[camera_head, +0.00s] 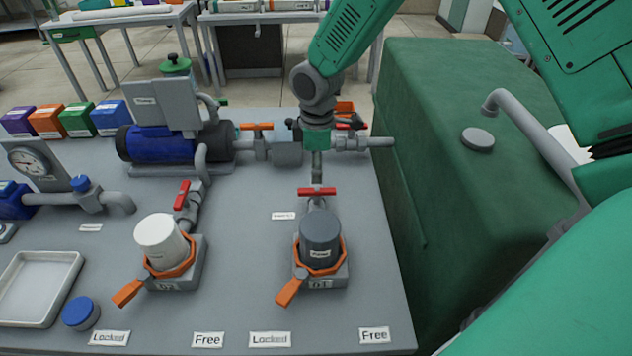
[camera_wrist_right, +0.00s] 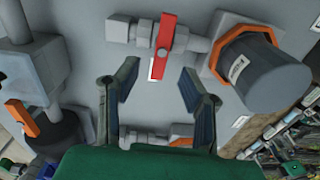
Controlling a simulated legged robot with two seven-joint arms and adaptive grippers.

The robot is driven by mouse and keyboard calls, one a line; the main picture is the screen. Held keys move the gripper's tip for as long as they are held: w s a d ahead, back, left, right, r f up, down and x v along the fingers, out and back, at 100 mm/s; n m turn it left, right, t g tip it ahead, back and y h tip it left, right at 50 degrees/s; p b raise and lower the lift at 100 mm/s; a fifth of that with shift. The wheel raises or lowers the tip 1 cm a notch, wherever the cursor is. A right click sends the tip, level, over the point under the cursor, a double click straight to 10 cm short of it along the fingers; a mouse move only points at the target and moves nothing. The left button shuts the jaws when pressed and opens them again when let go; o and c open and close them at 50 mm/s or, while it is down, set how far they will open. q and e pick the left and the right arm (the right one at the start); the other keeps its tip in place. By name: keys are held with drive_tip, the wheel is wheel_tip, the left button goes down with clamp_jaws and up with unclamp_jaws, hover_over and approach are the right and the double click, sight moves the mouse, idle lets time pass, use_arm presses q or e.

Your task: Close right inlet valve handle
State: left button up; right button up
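The right inlet valve's red handle (camera_head: 317,192) sits on the pipe behind the dark grey canister (camera_head: 320,238). It lies crosswise to that pipe. In the right wrist view the red handle (camera_wrist_right: 165,45) is ahead of the fingertips, also crosswise to the pipe, with the grey canister (camera_wrist_right: 262,75) to its right. My right gripper (camera_head: 317,178) points down just behind the handle in the head view. In the wrist view its two fingers (camera_wrist_right: 160,85) are spread apart with nothing between them, and the handle is beyond them. My left gripper is not in view.
A white canister (camera_head: 158,240) with its own red valve handle (camera_head: 182,195) stands to the left. Orange-handled valves (camera_head: 257,126) and a blue pump (camera_head: 165,145) are at the back. A large green tank (camera_head: 440,110) borders the bench's right side. A tray (camera_head: 38,288) lies front left.

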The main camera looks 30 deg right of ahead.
sight(317, 188)
wheel_tip(317, 188, up, 6)
idle(0.7)
